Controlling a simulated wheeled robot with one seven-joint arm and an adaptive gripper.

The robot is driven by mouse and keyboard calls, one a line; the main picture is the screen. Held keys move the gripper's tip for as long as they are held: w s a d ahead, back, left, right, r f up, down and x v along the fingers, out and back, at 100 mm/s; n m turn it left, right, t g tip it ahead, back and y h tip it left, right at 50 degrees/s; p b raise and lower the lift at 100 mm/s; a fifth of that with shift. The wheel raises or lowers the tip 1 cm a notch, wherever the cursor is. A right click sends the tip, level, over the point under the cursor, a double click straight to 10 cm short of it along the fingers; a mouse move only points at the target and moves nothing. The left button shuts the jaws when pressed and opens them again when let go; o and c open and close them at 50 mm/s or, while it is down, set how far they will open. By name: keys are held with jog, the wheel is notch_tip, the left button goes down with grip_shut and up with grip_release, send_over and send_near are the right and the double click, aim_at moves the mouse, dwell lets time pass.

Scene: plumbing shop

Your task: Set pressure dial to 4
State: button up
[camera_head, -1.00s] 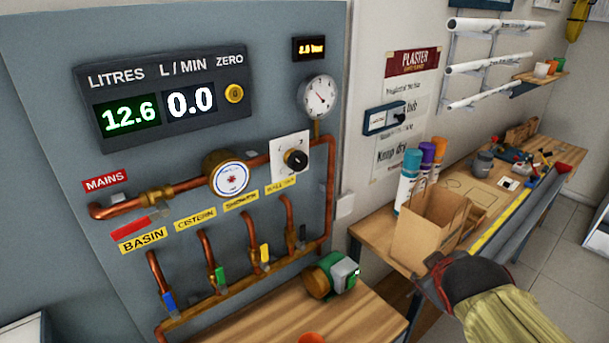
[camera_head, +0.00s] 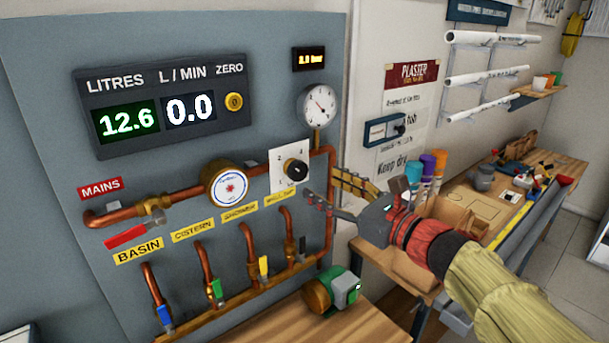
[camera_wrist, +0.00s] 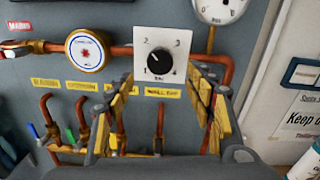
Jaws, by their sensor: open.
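The pressure dial (camera_head: 295,170) is a black round knob on a white square plate, fixed to the grey panel at the end of the copper pipe. In the wrist view the knob (camera_wrist: 159,61) is central, with 2 and 3 above it and 1 at lower left; I cannot read its pointer surely. My gripper (camera_head: 323,184) is open and empty, just right of and below the dial, apart from it. In the wrist view its yellow-padded fingers (camera_wrist: 160,80) stand either side, below the knob. A small amber bar display (camera_head: 309,58) is blurred. A round gauge (camera_head: 318,104) hangs beneath it.
The copper pipe (camera_head: 330,215) runs down right of the dial. A brass water meter (camera_head: 228,185) is at its left. Valves with coloured levers are below. A green-and-brass device (camera_head: 332,292) sits on the wooden bench. Spray cans (camera_head: 427,172) stand behind my arm.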

aim_at(301, 172)
jog(key=b+x, duration=0.1)
jog(key=x, duration=0.6)
jog(key=shift+w+a, duration=0.2)
jog(key=shift+w, duration=0.1)
jog(key=c, duration=0.4)
jog(key=c, duration=0.7)
jog(key=shift+c, duration=0.3)
